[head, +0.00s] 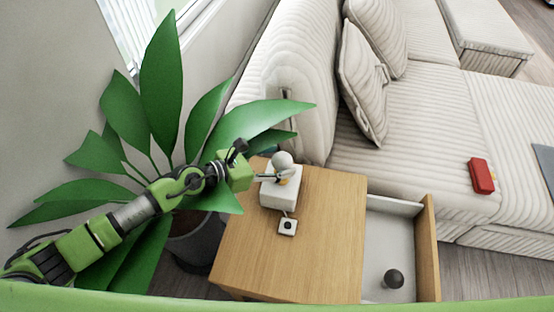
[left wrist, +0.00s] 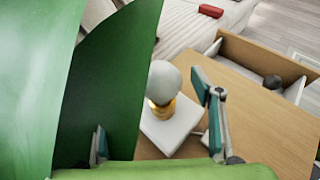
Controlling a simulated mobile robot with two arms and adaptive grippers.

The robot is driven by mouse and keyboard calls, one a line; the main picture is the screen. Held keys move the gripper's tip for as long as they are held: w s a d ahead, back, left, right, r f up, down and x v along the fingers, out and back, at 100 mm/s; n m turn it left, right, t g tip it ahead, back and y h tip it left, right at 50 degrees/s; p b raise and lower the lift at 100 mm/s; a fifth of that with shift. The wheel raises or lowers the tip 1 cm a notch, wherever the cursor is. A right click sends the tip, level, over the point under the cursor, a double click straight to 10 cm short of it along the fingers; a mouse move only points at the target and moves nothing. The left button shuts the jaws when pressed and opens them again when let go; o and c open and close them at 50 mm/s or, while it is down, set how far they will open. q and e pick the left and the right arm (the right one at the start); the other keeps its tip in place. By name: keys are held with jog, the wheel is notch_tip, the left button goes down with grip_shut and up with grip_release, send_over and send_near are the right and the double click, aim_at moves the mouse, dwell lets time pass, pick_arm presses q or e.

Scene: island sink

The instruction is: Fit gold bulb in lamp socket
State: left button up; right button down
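A pale round bulb (head: 282,160) stands upright on a white block-shaped lamp base (head: 279,196) on the wooden side table. In the left wrist view a gold collar (left wrist: 162,107) shows between the bulb (left wrist: 163,80) and the lamp base (left wrist: 171,133). I cannot tell whether the gold belongs to bulb or socket. My left gripper (head: 272,177) is beside the bulb and collar. In the left wrist view its fingers (left wrist: 153,115) are wide apart, with the bulb beyond and between them. A dark round bulb (head: 392,279) lies in the open drawer. My right gripper is out of view.
A small white switch box (head: 287,227) sits on the table (head: 320,235), joined by a cord to the lamp. The drawer (head: 430,245) stands open at right. Large plant leaves (head: 160,85) crowd my left arm. A sofa (head: 420,130) bears a red object (head: 481,176).

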pick_arm(q)
jog(key=v, duration=1.2)
jog(key=shift+f, duration=0.1)
dwell(0.4)
